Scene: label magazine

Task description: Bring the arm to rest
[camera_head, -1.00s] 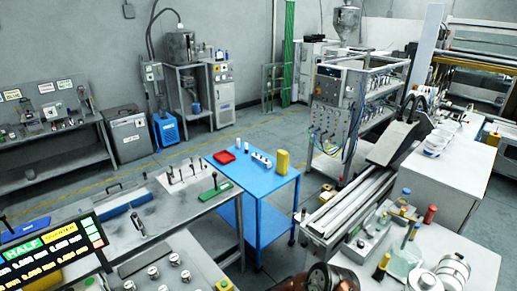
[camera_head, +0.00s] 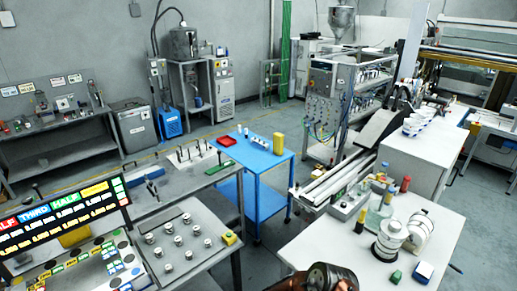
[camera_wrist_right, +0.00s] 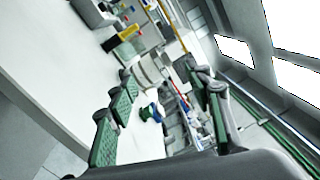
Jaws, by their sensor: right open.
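My right gripper (camera_wrist_right: 162,85) shows in the right wrist view. Its two green-padded fingers are spread wide with nothing held between them. Beyond the fingers lies the white table, with small blue and green items (camera_wrist_right: 152,112) seen through the gap. In the head view only a dark, copper-coloured piece of my own arm (camera_head: 322,278) shows at the bottom edge; the right gripper's fingers are hidden there. My left gripper is in neither view.
The white table (camera_head: 318,240) at the lower right bears white rolls (camera_head: 391,238), a green block (camera_head: 396,277) and bottles. A blue cart (camera_head: 262,160) stands mid-floor. A grey bench with metal knobs (camera_head: 170,252) and a label display (camera_head: 65,218) are at left.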

